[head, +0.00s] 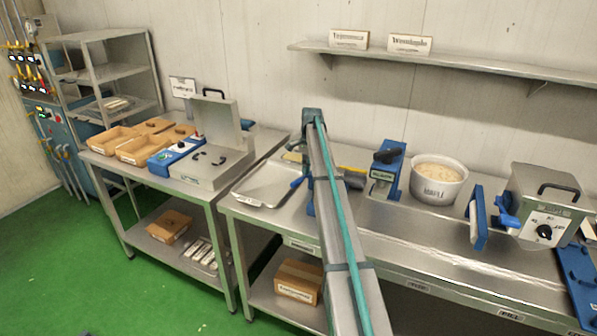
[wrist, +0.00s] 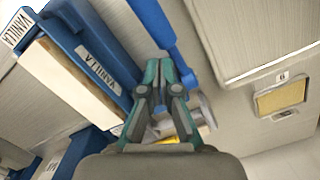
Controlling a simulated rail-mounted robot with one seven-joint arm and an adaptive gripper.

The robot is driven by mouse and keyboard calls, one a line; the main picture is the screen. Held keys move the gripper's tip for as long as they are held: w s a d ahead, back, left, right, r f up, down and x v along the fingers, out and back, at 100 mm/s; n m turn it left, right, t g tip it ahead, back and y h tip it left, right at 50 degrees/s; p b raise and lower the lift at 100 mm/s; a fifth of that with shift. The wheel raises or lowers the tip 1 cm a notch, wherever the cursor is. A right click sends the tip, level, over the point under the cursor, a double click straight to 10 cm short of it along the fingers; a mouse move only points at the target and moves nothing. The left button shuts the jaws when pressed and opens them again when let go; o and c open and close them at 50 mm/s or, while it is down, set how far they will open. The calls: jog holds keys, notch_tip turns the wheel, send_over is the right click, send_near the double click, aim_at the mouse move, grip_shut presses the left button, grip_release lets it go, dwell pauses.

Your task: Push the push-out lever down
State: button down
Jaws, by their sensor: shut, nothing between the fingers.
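In the wrist view a long blue bar (wrist: 155,22), which looks like the push-out lever, runs from the top edge down towards my fingertips. My gripper (wrist: 162,80) is shut and empty, with its fingertips close to the bar's lower end. I cannot tell whether they touch it. A blue holder labelled VANILLA (wrist: 97,68) with a pale block (wrist: 62,82) lies to the left of the fingers. In the head view my arm hides the gripper and most of the blue device behind it; only a small blue part (head: 297,183) shows to its left.
A metal tray (head: 262,203) lies left of my arm on the steel table. A wall shelf (head: 440,63) runs above.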

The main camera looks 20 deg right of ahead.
notch_tip(320, 180, up, 12)
jog(key=d, duration=0.1)
dwell(0.5)
jog(key=shift+w, duration=0.1)
